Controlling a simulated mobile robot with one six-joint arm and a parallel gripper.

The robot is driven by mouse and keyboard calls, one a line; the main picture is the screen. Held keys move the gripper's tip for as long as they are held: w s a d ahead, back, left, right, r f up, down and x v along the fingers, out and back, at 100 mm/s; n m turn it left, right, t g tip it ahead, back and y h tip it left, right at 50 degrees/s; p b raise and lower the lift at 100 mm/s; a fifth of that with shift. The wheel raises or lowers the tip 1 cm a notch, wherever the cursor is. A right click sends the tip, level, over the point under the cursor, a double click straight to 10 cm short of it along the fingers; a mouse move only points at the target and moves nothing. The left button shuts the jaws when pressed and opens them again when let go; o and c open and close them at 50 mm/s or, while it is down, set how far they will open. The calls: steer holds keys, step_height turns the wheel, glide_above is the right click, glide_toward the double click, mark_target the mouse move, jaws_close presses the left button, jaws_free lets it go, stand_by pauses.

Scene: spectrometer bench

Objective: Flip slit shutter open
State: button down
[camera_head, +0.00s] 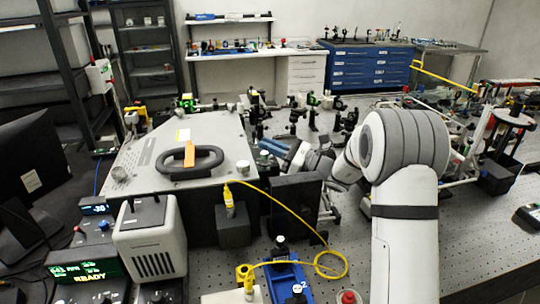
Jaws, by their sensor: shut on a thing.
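The spectrometer (147,152) is a large grey-topped box at centre left, with a black loop handle (190,163) and an orange tag on top. My gripper (272,151) reaches in from the right to the box's right-hand end. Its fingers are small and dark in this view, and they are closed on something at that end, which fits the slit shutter. The shutter itself cannot be made out, as my gripper and the optics around it hide it. Whether it stands open or closed cannot be told.
A black upright panel (293,209) stands just below my gripper. A yellow cable (290,213) loops over the bench in front. A beige vented unit (149,243) and a green "READY" display (86,271) stand at front left. Several optics mounts crowd behind my gripper. The perforated bench is clear at right front.

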steer(key=shift+n, duration=0.3)
steer(key=c, duration=1.5)
jaws_free()
steer(key=shift+d, duration=0.1)
steer(key=shift+s+d+f+b, duration=0.15)
steer(key=shift+d+b, duration=0.15)
steer(key=shift+b, duration=0.05)
steer(key=s+d, duration=0.1)
steer(key=d, duration=0.3)
steer(key=s+d+b, duration=0.1)
steer(key=d, duration=0.3)
steer(key=s+d, duration=0.1)
steer(key=d, duration=0.3)
steer(key=shift+s+b, duration=0.3)
steer(key=shift+c, duration=0.3)
